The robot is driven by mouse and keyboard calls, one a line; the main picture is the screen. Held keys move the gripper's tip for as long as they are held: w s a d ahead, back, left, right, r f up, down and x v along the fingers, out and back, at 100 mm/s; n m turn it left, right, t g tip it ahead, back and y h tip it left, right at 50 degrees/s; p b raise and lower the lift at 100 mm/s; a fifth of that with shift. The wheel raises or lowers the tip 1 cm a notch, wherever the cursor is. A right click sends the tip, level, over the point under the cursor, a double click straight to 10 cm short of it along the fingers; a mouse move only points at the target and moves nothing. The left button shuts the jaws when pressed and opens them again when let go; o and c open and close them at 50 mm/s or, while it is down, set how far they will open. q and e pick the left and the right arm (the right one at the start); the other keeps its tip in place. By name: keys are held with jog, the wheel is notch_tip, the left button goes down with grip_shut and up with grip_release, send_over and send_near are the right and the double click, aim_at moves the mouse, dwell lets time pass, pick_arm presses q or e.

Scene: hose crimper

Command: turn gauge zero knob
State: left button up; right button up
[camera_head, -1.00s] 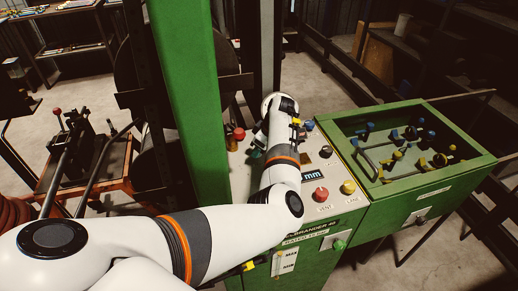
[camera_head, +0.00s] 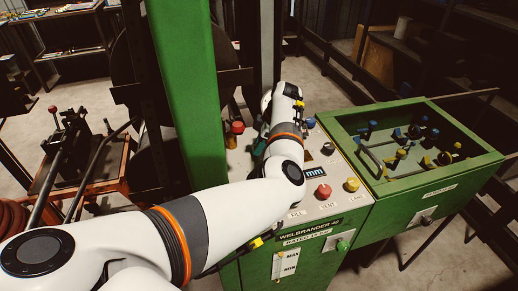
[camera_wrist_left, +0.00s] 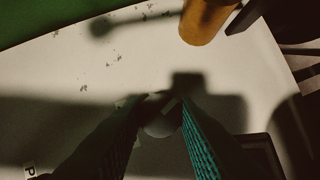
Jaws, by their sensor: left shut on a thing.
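My left arm reaches over the light top panel (camera_head: 335,198) of the green machine. Its gripper (camera_head: 258,148) points down at the panel, mostly hidden behind the arm; teal of a finger shows. In the left wrist view the two dark fingers (camera_wrist_left: 163,112), one with a ribbed teal pad, are shut on a small round greyish knob (camera_wrist_left: 162,124) on the pale panel. The knob is in deep shadow, so any marking or its turn cannot be read. It is hidden in the head view. My right gripper is not in view.
A red knob (camera_head: 237,127) stands beside the green column (camera_head: 190,90). A red button (camera_head: 323,191), a yellow button (camera_head: 352,185) and a small display (camera_head: 315,172) sit on the panel. A green tray of fittings (camera_head: 485,158) adjoins at right. An orange-brown cylinder (camera_wrist_left: 205,22) rises near the gripper.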

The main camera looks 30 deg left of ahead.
pick_arm(q)
jog(key=shift+n, duration=0.3)
jog(key=o, duration=1)
jog(key=shift+r, duration=0.1)
jog(key=b+v, duration=0.2)
jog(key=v, duration=0.9)
jog(key=shift+w+r+b, duration=0.2)
jog(key=shift+r+b, duration=0.2)
